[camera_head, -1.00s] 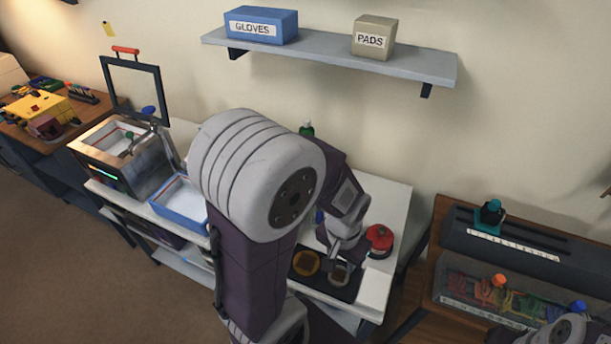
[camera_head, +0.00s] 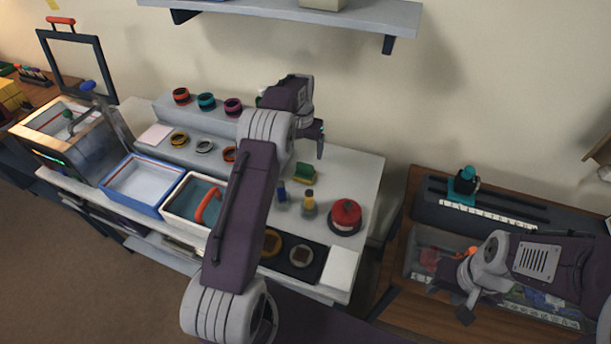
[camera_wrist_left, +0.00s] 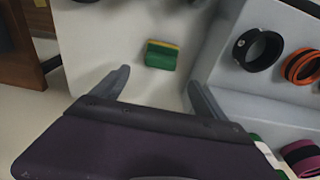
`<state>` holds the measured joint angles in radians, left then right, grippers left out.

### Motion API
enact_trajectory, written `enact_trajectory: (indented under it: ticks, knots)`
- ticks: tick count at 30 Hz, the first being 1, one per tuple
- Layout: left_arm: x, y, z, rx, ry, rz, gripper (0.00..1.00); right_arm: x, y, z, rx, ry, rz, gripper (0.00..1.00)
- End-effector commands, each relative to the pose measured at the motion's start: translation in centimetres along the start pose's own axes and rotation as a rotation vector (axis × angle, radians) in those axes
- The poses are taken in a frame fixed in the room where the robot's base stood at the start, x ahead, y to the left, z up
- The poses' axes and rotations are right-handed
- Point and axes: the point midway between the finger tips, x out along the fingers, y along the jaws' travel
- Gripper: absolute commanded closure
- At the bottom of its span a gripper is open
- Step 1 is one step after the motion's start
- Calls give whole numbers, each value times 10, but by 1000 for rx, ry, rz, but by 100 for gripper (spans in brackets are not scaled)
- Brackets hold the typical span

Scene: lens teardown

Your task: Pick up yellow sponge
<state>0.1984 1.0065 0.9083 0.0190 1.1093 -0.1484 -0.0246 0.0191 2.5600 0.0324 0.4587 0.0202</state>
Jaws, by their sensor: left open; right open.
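The yellow sponge (camera_head: 305,172), with a green layer, lies on the white bench top in the head view, right of the stepped rack. In the left wrist view the sponge (camera_wrist_left: 161,55) shows its green face with a yellow edge, ahead of the jaws. My left gripper (camera_head: 318,140) is open and empty above and behind the sponge; its two fingers (camera_wrist_left: 160,88) stand apart in the wrist view, with the sponge beyond them, not touching. My right gripper (camera_head: 462,288) is open over the right-hand wooden table, far from the sponge.
A stepped rack (camera_head: 165,148) with several coloured rings stands left of the sponge. A red round container (camera_head: 345,216) and two small bottles (camera_head: 308,205) stand in front of it. A blue tray (camera_head: 140,186) and a white tray (camera_head: 178,203) are further left.

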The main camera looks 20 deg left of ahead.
Motion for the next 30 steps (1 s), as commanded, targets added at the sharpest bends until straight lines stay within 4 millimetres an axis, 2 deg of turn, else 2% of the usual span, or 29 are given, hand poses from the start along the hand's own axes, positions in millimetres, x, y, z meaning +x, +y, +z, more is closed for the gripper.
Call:
enact_trajectory:
  ticks: [7,12,19,27,29,30]
  knots:
    - [32,0,1,0,-2,0,16,-6,0,-1,0,0,0,59]
    - [43,1,1,0,-1,0,16,-8,0,-1,0,0,0,59]
    - [82,1,3,0,0,0,16,-16,0,-2,0,0,0,59]
    - [89,1,3,0,2,0,16,-16,0,-2,0,0,0,59]
    - [89,1,3,0,2,0,30,-16,0,-2,0,0,0,59]
    - [89,1,3,0,2,0,41,-16,0,-2,0,0,0,59]
